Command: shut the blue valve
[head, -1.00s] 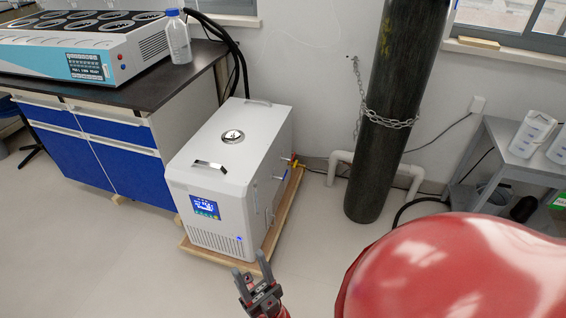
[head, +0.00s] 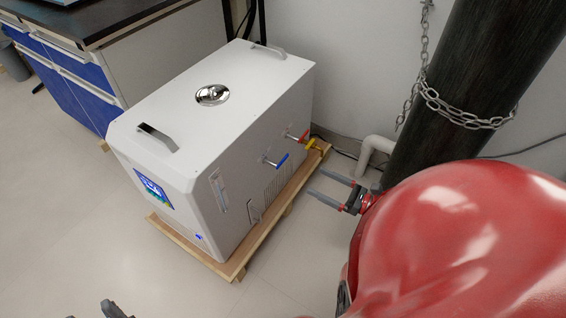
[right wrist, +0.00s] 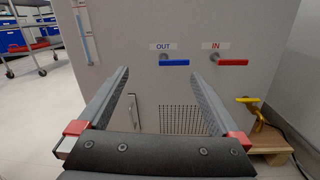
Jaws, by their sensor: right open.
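The blue valve (head: 276,161) is a small lever on the side of the white chiller box (head: 218,92). In the right wrist view the blue valve (right wrist: 174,63) lies horizontal under the OUT label, its handle pointing right from the stem. My right gripper (head: 316,182) is open and empty, to the right of the box and apart from the valve. In its wrist view the fingers (right wrist: 160,73) point at the panel, with the blue handle between and beyond the tips. Only grey tips of my left gripper (head: 100,312) show at the bottom left edge.
A red lever (right wrist: 233,62) under IN sits right of the blue one. A yellow valve (right wrist: 245,99) is lower right. The box stands on a wooden pallet (head: 236,268). A chained dark cylinder (head: 480,80) and a white pipe (head: 372,150) stand at right.

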